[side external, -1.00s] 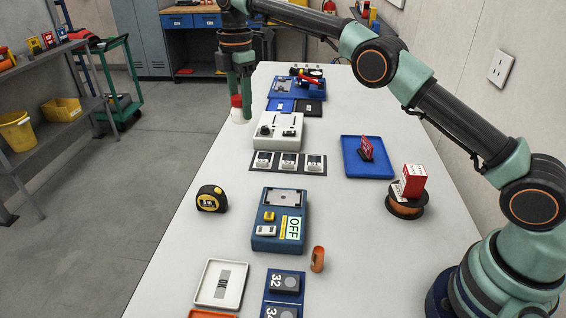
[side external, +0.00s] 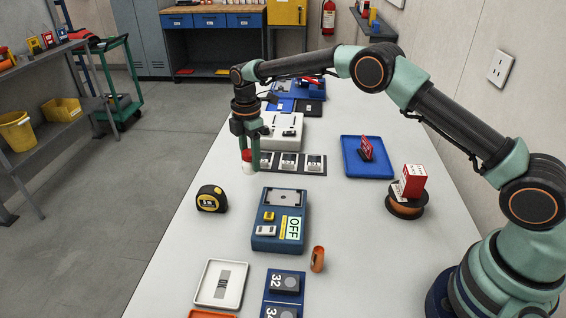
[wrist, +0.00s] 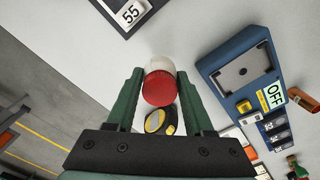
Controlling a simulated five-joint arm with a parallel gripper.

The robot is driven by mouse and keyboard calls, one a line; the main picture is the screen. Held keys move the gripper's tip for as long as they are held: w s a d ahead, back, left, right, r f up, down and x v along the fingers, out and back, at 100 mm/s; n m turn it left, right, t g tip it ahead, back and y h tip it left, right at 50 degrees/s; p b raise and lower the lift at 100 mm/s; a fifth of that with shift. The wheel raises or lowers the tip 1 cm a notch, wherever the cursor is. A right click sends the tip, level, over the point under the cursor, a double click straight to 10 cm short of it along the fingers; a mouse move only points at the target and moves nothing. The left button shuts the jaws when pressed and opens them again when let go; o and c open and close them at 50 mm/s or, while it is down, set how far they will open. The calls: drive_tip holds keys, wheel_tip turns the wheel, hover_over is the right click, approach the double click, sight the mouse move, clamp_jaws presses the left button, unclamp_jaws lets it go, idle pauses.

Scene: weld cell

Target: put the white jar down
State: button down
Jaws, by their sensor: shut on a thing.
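The white jar (side external: 249,167) with a red lid is between the fingers of my gripper (side external: 251,156), in front of the grey-white device in the side view. In the wrist view the red lid (wrist: 159,88) faces the camera, and the white jar body (wrist: 161,64) shows beyond it. My gripper (wrist: 160,79) is shut on it, one green finger on each side. The jar looks upright and close to the table. I cannot tell whether its base touches the top.
A yellow-black tape measure (side external: 211,198) stands left of and nearer than the jar. A blue device with an OFF label (side external: 279,220) is nearer. A dark strip with several labelled blocks (side external: 318,165) is just right. Bare table (side external: 225,165) lies around the jar's left.

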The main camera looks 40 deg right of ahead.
sight(251, 171)
drive_tip(key=shift+f, duration=2.3)
drive_tip(key=shift+c, duration=1.4)
unclamp_jaws()
drive_tip(key=shift+f, duration=0.15)
